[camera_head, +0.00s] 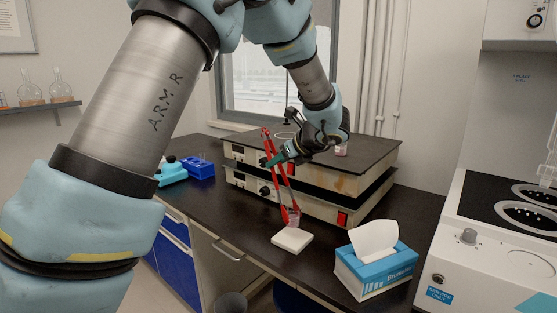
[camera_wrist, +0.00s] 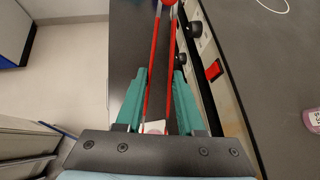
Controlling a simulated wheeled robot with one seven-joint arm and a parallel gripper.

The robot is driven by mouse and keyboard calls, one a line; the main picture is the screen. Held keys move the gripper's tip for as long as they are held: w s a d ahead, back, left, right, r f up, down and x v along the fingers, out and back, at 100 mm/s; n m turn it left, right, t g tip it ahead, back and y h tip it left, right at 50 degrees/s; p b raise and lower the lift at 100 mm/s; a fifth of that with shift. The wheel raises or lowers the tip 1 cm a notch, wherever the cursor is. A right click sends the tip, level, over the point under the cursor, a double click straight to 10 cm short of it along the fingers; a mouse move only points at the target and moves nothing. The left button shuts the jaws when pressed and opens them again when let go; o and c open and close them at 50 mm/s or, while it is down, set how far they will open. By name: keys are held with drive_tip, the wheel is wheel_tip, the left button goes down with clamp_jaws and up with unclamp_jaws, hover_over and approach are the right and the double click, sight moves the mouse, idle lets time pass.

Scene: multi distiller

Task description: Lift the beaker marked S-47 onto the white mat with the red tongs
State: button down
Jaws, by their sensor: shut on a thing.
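My gripper (camera_head: 277,156) is shut on the red tongs (camera_head: 281,180), which hang steeply down in front of the stacked hotplates. In the wrist view, the tongs (camera_wrist: 154,80) run between the teal fingers of my gripper (camera_wrist: 160,76). The tips of the tongs are at a small clear beaker with pinkish contents (camera_head: 294,218). It appears just above or behind the far edge of the white mat (camera_head: 291,240); I cannot tell whether it touches anything below. Its marking is not readable. A pale patch between the tongs shows in the wrist view, partly hidden.
Another small pinkish beaker (camera_head: 341,149) stands on the upper hotplate (camera_head: 372,153); its label is unreadable. A tissue box (camera_head: 376,271) stands right of the mat. A blue rack (camera_head: 199,168) and a teal item (camera_head: 171,172) lie at the left. Dark bench is clear left of the mat.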

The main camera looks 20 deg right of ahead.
drive_tip(key=shift+f+b, duration=0.55)
drive_tip(key=shift+f, duration=0.55)
drive_tip(key=c, duration=1)
unclamp_jaws()
wheel_tip(320, 180, up, 10)
drive_tip(key=p, duration=0.8)
